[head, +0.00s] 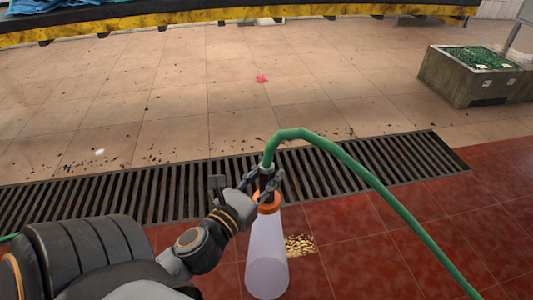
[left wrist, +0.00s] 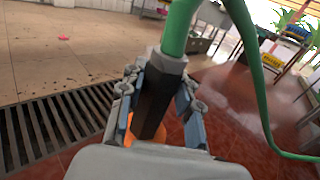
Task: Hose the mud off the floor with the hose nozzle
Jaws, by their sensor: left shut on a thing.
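My left gripper (head: 264,184) is shut on the hose nozzle (left wrist: 152,100), a dark body with an orange tip (head: 267,204). A green hose (head: 385,190) runs from its top, arches over and drops away at the lower right. A pale, see-through cone (head: 267,260) spreads down from the tip over the red tiles; it looks like spray. Mud shows as small dark specks and clumps (head: 113,160) on the beige tiles (head: 200,100), mostly along the far side of the grate. In the left wrist view the tip is mostly hidden. My right gripper is not in view.
A dark slotted drain grate (head: 130,200) crosses between beige tiles and red tiles (head: 350,225). A golden patch (head: 300,245) lies beside the cone. A grey planter-like box (head: 470,78) stands at the right. A yellow-edged platform (head: 200,14) spans the back. A small pink-red scrap (head: 261,78) lies mid-floor.

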